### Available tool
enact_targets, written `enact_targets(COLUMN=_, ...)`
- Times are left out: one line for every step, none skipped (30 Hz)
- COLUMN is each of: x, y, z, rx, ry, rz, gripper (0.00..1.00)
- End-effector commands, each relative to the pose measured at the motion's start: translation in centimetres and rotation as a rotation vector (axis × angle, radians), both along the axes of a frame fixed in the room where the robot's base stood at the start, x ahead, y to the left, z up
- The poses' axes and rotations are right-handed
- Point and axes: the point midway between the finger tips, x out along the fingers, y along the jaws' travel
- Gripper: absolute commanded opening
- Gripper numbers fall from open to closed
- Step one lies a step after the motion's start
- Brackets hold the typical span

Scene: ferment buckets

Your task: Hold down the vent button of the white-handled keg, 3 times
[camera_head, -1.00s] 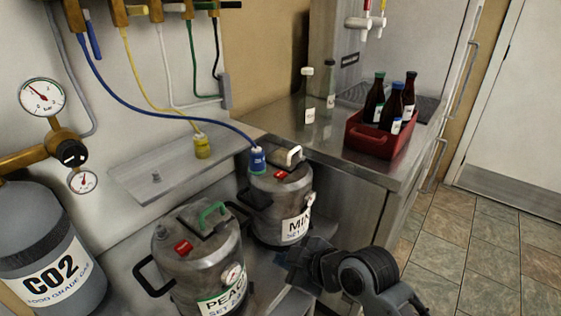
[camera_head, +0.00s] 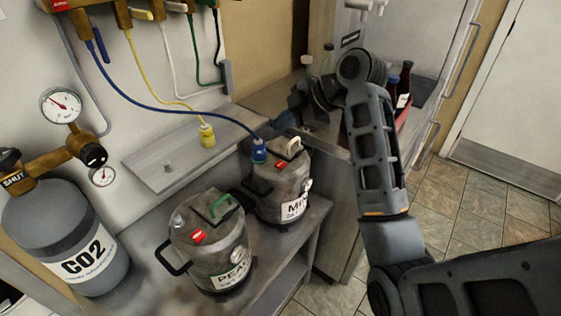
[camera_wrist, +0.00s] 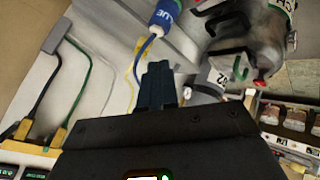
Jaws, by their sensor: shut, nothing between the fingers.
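The white-handled keg (camera_head: 272,192) stands at the right end of the shelf in the head view. Its white handle (camera_head: 289,147) is on the lid, with the small red vent button (camera_head: 280,164) just in front. A blue connector (camera_head: 259,151) with a blue hose sits at its left edge. My gripper (camera_head: 292,116) is raised above and behind this keg, apart from it, partly dark and hard to make out. In the wrist view, the gripper fingers (camera_wrist: 158,84) are together and empty, with the blue connector (camera_wrist: 164,15) beyond them.
A green-handled keg (camera_head: 208,250) with its own red button (camera_head: 198,236) stands to the left. A CO2 bottle (camera_head: 65,240) and gauge are at far left. The yellow connector (camera_head: 207,136) hangs over the drip ledge. My arm partly hides the red bottle crate (camera_head: 402,117).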

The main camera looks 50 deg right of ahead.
Motion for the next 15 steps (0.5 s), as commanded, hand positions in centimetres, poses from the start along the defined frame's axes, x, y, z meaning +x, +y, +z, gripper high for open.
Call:
enact_targets(x=0.0, y=0.0, z=0.0, rx=0.0, ry=0.0, rz=0.0, gripper=0.0)
enact_targets(x=0.0, y=0.0, z=0.0, rx=0.0, ry=0.0, rz=0.0, gripper=0.0)
enact_targets(x=0.0, y=0.0, z=-0.1, rx=0.0, ry=0.0, rz=0.0, gripper=0.0)
enact_targets(x=0.0, y=0.0, z=-0.1, rx=0.0, ry=0.0, rz=0.0, gripper=0.0)
enact_targets(x=0.0, y=0.0, z=-0.2, rx=0.001, ry=0.0, rz=-0.001, gripper=0.0)
enact_targets(x=0.0, y=0.0, z=-0.4, rx=0.001, ry=0.0, rz=-0.001, gripper=0.0)
enact_targets(x=0.0, y=0.0, z=-0.5, rx=0.001, ry=0.0, rz=-0.001, gripper=0.0)
enact_targets(x=0.0, y=0.0, z=-0.7, rx=0.001, ry=0.0, rz=-0.001, gripper=0.0)
enact_targets(x=0.0, y=0.1, z=-1.0, rx=0.001, ry=0.0, rz=-0.001, gripper=0.0)
enact_targets(x=0.0, y=0.0, z=-1.2, rx=0.001, ry=0.0, rz=-0.001, gripper=0.0)
enact_targets(x=0.0, y=0.1, z=-1.5, rx=0.001, ry=0.0, rz=-0.001, gripper=0.0)
enact_targets(x=0.0, y=0.1, z=-1.9, rx=0.001, ry=0.0, rz=-0.001, gripper=0.0)
enact_targets(x=0.0, y=0.1, z=-2.2, rx=0.001, ry=0.0, rz=-0.001, gripper=0.0)
enact_targets(x=0.0, y=0.1, z=-2.6, rx=0.001, ry=0.0, rz=-0.001, gripper=0.0)
enact_targets(x=0.0, y=0.1, z=-3.1, rx=0.001, ry=0.0, rz=-0.001, gripper=0.0)
